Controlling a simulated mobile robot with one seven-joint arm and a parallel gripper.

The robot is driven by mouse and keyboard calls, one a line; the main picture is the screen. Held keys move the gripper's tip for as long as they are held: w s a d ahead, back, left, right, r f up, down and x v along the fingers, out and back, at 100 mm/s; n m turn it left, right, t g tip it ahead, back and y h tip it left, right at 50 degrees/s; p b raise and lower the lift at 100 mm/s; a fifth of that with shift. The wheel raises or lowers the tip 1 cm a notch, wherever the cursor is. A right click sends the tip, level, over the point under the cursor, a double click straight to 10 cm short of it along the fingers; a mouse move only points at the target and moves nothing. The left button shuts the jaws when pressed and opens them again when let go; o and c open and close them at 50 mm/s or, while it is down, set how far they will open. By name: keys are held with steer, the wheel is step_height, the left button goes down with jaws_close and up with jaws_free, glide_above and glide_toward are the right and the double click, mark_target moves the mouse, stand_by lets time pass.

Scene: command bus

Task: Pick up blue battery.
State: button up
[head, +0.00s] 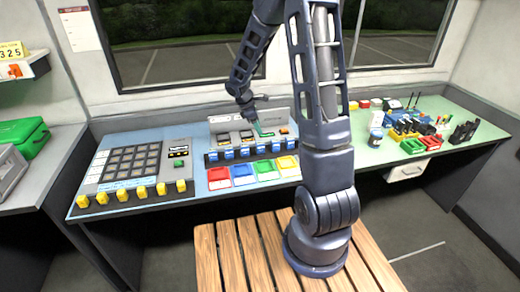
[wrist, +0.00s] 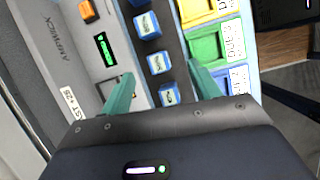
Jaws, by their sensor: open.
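Several blue batteries stand in a row along the front of the grey charging panel (head: 250,131). In the wrist view one blue battery (wrist: 158,62) lies between my fingertips, and another blue battery (wrist: 170,95) sits just below it, closer to the palm. A third blue battery (wrist: 147,25) is above them. My gripper (wrist: 160,69) is open and empty, its teal fingers on either side of the row. I cannot tell how high it is above the batteries. In the head view my gripper (head: 260,130) hangs over the panel, and my arm covers part of the bench.
Red (head: 219,178), blue (head: 243,174), green (head: 266,170) and yellow (head: 288,165) trays lie in front of the row. A panel with yellow blocks (head: 130,177) is at left. A green bench area (head: 450,160) with tools is at right.

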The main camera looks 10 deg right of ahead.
mark_target(260, 143)
steer(key=shift+n, duration=0.6)
steer(key=f, duration=0.2)
steer(key=w+f, duration=0.1)
steer(key=f, duration=0.2)
steer(key=d+f, duration=0.1)
steer(key=f, duration=0.2)
steer(key=shift+w+f, duration=0.15)
steer(key=shift+f, duration=0.1)
steer(key=shift+a+x, duration=0.15)
steer(key=shift+x, duration=1.15)
steer(key=shift+a+x, duration=0.15)
steer(key=shift+x, duration=1.2)
steer(key=shift+w+f, duration=0.1)
steer(key=c, duration=1.2)
steer(key=shift+o, duration=0.2)
step_height(260, 143, up, 20)
